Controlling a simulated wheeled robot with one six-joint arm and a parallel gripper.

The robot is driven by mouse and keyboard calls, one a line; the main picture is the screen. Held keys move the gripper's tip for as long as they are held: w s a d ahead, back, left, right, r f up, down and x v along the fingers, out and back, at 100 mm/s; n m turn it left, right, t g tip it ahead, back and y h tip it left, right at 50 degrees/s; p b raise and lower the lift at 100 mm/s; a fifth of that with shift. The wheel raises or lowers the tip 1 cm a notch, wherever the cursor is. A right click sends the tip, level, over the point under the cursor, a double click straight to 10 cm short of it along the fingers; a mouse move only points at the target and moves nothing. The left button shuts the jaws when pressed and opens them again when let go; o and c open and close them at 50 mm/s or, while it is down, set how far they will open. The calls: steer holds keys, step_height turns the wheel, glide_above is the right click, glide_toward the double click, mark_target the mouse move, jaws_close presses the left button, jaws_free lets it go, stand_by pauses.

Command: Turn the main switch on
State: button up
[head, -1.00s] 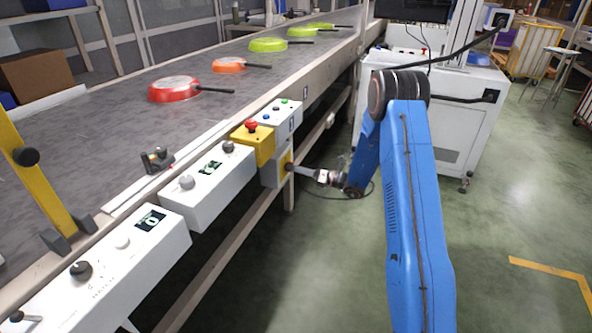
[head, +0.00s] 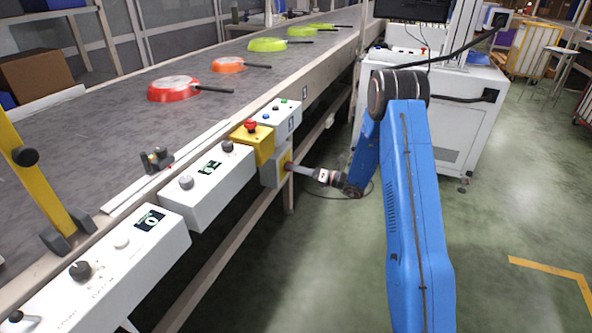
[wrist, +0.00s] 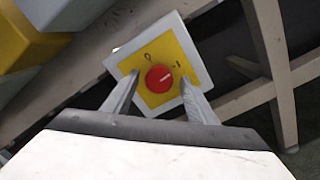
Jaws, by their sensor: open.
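The main switch is a red round knob (wrist: 159,78) on a yellow plate (wrist: 188,75) with a pale box behind it. The plate carries a 0 mark and an I mark. A light line crosses the knob, pointing roughly right in the wrist view. In the head view the switch box (head: 270,176) hangs under the conveyor's edge, its yellow face seen side-on and the knob hidden. My gripper (wrist: 159,82) is open, with one finger on each side of the knob. Contact with the knob cannot be told. In the head view my gripper (head: 298,169) reaches the yellow face from the right.
A yellow box with a red emergency button (head: 250,125) sits just above the switch. White control boxes (head: 206,192) line the conveyor's edge. Several pans, such as a red one (head: 172,90), lie on the conveyor belt (head: 110,140). A white machine cabinet (head: 450,125) stands behind my arm.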

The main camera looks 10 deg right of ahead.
steer(key=v, duration=1.7)
steer(key=shift+d, duration=0.2)
steer(key=shift+s, duration=0.1)
